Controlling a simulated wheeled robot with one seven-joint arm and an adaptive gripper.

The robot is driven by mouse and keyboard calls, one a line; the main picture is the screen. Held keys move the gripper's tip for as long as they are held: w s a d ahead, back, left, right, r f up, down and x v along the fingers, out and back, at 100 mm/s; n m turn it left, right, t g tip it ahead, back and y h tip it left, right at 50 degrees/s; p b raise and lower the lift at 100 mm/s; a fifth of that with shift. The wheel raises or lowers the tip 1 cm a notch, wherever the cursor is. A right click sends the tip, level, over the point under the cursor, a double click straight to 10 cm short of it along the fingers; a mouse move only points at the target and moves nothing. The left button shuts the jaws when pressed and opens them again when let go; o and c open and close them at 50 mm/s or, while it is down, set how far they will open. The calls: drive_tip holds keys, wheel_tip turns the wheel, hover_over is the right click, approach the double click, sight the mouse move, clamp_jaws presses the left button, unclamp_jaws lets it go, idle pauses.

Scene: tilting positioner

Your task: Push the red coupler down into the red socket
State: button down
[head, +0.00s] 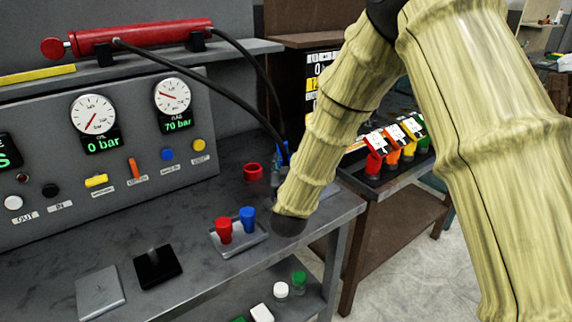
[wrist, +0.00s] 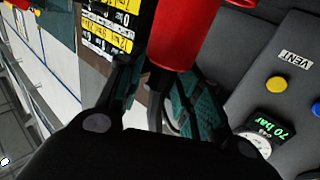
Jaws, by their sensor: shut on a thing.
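In the wrist view a red cylinder, which looks like the red coupler (wrist: 180,38), stands between the fingers of my gripper (wrist: 162,82). The fingers are shut on its narrower dark lower part. In the head view my arm hides the gripper and the coupler. Also in the head view, a red piece (head: 223,231) and a blue piece (head: 247,219) stand upright on a small grey plate on the bench. A short, open red ring (head: 253,171) sits farther back. I cannot tell for sure which of these is the red socket.
The panel behind has gauges reading 0 bar (head: 94,115) and 70 bar (head: 173,96). Black hoses run from a red cylinder pump (head: 135,37) towards my arm. A black pad (head: 157,267) and a grey plate (head: 100,292) lie at the bench front.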

drive_tip(key=shift+f+b, duration=0.35)
drive_tip(key=shift+f, duration=0.25)
drive_tip(key=c, duration=0.9)
unclamp_jaws()
drive_tip(key=shift+s, duration=0.1)
drive_tip(key=s, duration=1.1)
drive_tip(key=shift+s+d, duration=0.15)
drive_tip(key=shift+s, duration=0.25)
